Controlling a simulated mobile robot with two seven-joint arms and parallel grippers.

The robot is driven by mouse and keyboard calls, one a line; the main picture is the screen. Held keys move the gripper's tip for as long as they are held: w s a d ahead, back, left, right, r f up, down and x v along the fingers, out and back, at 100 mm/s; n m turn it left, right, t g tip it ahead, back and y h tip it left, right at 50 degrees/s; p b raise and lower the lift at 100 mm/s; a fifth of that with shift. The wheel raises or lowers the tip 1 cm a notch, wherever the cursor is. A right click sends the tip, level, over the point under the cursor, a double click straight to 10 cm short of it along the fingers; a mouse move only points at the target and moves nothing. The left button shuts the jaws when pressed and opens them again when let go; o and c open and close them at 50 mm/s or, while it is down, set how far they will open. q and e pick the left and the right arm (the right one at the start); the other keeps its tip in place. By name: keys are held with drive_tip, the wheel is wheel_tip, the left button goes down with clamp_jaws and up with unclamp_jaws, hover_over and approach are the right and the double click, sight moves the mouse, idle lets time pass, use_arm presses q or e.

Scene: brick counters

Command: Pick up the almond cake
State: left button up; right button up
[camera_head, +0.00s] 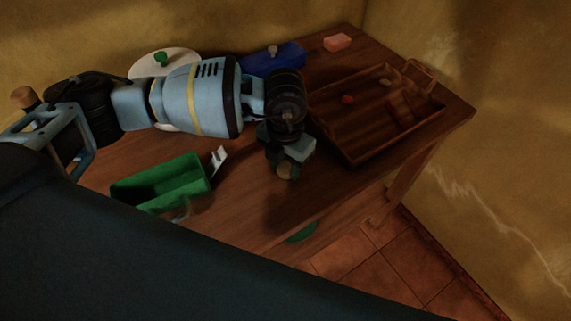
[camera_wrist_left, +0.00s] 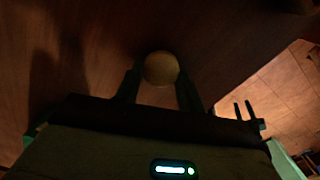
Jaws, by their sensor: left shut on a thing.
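The almond cake is most likely the small round tan piece (camera_wrist_left: 161,68) between the fingertips of my left gripper (camera_wrist_left: 160,88) in the left wrist view. In the head view the same tan piece (camera_head: 285,173) shows just below the left gripper (camera_head: 288,164), over the front part of the wooden table. The left gripper is shut on it. Whether the cake touches the table or is held above it I cannot tell. My right gripper is in neither view.
A wooden tray (camera_head: 350,157) with small items stands on the table (camera_head: 245,208) at right. A green open box (camera_head: 160,185) stands at left. A blue item (camera_head: 290,56), a white round plate (camera_head: 182,57) and a pink block (camera_head: 337,42) are at the back.

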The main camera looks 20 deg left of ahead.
sight(286, 171)
use_arm(q)
drive_tip(key=shift+r, duration=0.7)
drive_tip(key=shift+s+d+r, duration=0.1)
drive_tip(key=shift+s+r, duration=0.05)
drive_tip(key=shift+r, duration=0.35)
drive_tip(key=shift+s+d+r, duration=0.1)
drive_tip(key=shift+s+r, duration=0.05)
drive_tip(key=shift+r, duration=0.35)
drive_tip(key=s+d+r, duration=0.1)
drive_tip(key=s+d, duration=0.8)
drive_tip(key=s, duration=0.3)
drive_tip(key=shift+s+r, duration=0.15)
drive_tip(key=shift+s, duration=0.1)
drive_tip(key=shift+w+a, duration=0.1)
drive_tip(key=shift+a, duration=0.05)
